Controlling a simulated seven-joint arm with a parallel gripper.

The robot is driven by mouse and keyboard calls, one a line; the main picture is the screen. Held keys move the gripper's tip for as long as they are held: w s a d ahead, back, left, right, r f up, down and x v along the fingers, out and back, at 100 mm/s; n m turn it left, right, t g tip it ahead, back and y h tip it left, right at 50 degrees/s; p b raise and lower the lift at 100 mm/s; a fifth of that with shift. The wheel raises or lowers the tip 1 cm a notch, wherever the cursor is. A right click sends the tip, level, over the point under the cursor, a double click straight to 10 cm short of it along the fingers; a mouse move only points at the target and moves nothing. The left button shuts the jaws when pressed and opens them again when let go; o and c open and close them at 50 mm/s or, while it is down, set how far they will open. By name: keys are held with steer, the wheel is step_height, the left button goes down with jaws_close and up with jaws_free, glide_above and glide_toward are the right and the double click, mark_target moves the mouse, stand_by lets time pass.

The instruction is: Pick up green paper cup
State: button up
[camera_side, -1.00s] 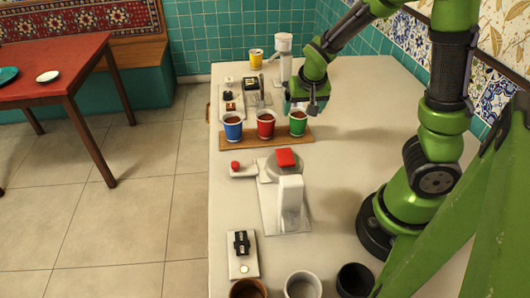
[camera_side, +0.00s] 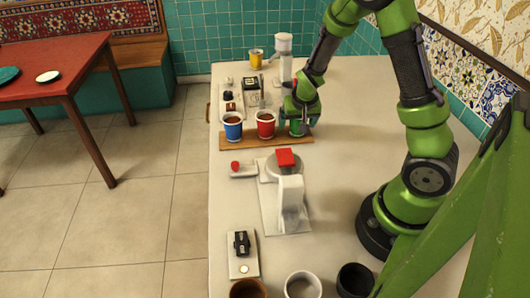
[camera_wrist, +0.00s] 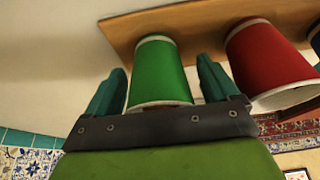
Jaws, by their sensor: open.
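The green paper cup (camera_wrist: 160,72) stands on the wooden board at the right end of a row of cups. In the wrist view my gripper (camera_wrist: 165,88) is open, with one teal finger on each side of the green cup. A gap shows between each finger and the cup.
A red cup (camera_side: 265,125) stands close beside the green one, with a blue cup (camera_side: 233,127) at the left, all on the wooden board (camera_side: 245,143). A white device with a red block (camera_side: 287,158) stands nearer the camera. The counter right of the board is clear.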

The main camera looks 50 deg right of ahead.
steer(key=c, duration=0.7)
